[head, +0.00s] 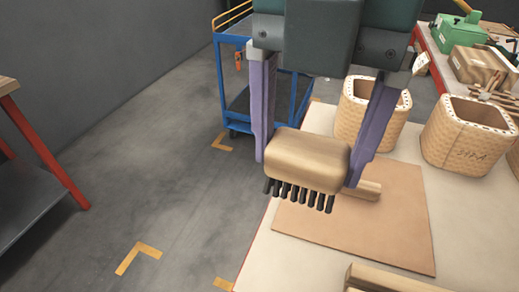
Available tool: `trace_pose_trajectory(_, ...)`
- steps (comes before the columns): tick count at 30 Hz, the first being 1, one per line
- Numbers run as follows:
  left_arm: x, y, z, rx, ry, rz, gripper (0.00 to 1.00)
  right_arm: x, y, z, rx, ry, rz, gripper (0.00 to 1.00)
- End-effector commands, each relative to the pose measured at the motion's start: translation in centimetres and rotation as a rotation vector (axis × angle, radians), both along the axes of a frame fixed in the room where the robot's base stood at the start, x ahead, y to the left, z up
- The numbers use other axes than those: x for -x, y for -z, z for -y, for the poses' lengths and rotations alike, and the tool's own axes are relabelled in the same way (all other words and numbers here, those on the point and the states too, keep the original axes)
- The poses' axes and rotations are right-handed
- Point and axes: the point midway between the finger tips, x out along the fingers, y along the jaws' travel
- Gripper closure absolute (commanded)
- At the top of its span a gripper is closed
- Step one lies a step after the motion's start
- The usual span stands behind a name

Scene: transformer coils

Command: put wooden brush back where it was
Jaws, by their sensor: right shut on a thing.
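The wooden brush (308,160) is a light wooden block with black bristles pointing down. My right gripper (306,165) is shut on it, one purple finger at each end. The brush is held near the left edge of the table, in front of a flat brown sheet (390,215) that lies there. A small wooden piece (366,190) shows just right of the brush, partly hidden by the finger; I cannot tell if it touches the brush. My left gripper is out of view.
Two woven coil-like containers (357,118) (468,136) stand behind the sheet on the pale table (268,255). A wooden bar (385,280) lies at the front edge of view. A blue cart (232,75) stands beyond.

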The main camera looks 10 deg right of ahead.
Motion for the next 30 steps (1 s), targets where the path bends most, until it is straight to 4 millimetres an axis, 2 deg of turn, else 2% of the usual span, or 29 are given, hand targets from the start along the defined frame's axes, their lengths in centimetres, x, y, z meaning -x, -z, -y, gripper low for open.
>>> trace_pose_trajectory(5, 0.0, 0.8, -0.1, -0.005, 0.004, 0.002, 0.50, 0.2, 3.9, 0.0, 0.001, -0.021, -0.007, 0.70)
trace_pose_trajectory(12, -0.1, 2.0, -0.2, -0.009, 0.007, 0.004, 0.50, 0.2, 11.1, 0.0, 0.001, -0.021, -0.007, 0.70)
trace_pose_trajectory(15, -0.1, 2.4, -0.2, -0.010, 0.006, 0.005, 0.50, 0.2, 13.4, -0.1, 0.001, -0.021, -0.006, 0.70)
trace_pose_trajectory(18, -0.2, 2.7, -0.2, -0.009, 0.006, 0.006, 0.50, 0.1, 14.9, 0.0, 0.001, -0.021, -0.002, 0.70)
trace_pose_trajectory(23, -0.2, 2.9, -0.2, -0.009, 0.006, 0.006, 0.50, 0.1, 16.2, -0.1, 0.000, -0.021, -0.002, 0.70)
trace_pose_trajectory(30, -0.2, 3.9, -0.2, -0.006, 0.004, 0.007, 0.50, 0.2, 19.8, 0.0, 0.001, -0.021, -0.003, 0.70)
